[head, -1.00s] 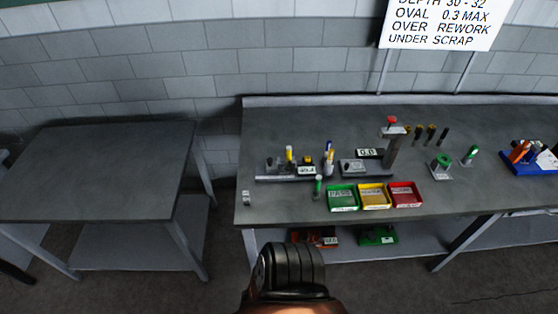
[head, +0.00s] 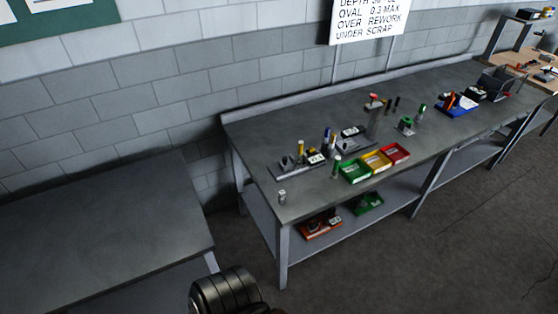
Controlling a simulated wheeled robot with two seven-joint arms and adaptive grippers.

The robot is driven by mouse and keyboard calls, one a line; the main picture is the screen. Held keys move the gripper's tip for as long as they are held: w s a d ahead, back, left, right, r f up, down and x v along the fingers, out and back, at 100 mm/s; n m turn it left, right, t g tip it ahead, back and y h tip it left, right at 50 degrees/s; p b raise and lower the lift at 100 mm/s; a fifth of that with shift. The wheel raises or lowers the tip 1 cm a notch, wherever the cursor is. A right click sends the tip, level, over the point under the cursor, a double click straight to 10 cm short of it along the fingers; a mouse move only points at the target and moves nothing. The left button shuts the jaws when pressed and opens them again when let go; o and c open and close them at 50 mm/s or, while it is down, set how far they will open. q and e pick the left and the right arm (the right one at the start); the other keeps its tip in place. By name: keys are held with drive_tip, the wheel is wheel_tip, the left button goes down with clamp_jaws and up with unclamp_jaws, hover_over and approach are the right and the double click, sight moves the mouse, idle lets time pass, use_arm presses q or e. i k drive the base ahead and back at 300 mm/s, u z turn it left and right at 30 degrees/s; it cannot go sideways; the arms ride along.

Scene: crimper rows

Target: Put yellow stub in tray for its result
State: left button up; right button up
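A yellow-topped upright piece (head: 300,147), which looks like the yellow stub, stands on a grey gauge base (head: 290,175) at the left part of the long bench. Beside it is a small black device with a white display (head: 316,158), too small to read now. To the right, a green tray (head: 351,178), a yellow tray (head: 373,168) and a red tray (head: 403,159) sit in a row. Their labels are not readable now, and they look empty apart from the labels. Neither of my grippers is in view; only a black ribbed part of mine shows at the bottom.
The long grey bench (head: 300,208) also holds a red-topped press (head: 373,103), a blue bin (head: 460,110) and a small silver piece (head: 282,196). A bare grey table (head: 100,225) stands at the left, with a floor gap between. A rules sign (head: 368,20) hangs behind.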

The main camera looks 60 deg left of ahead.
sight(375, 163)
drive_tip(key=k, duration=0.05)
drive_tip(key=u, duration=1.15)
